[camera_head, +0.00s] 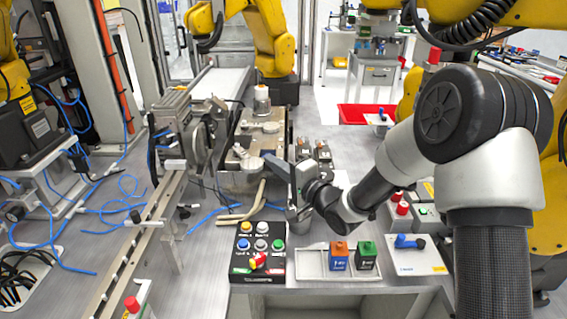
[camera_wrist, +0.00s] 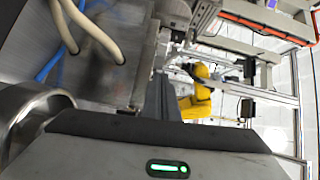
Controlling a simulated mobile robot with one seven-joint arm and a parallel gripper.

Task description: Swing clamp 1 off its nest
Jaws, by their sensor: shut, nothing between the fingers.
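A metal fixture (camera_head: 262,143) stands on the bench left of my gripper. On its near end is a silver swing clamp (camera_head: 247,162) with a round part and a short arm; no number is readable, so I cannot tell whether it is clamp 1. A second metal fitting (camera_head: 269,127) sits farther back. My gripper (camera_head: 269,158) is shut and empty, pointing left just beside the near clamp; I cannot tell whether they touch. In the wrist view my shut fingers (camera_wrist: 159,88) point at a metal surface, with no clamp clearly seen.
A button box (camera_head: 258,251) and a tray (camera_head: 312,266) with an orange block (camera_head: 340,255) and a green block (camera_head: 367,254) lie in front. Beige hoses (camera_head: 243,213) run beside the fixture and show in the wrist view (camera_wrist: 95,32). A rail (camera_head: 140,240) stands left.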

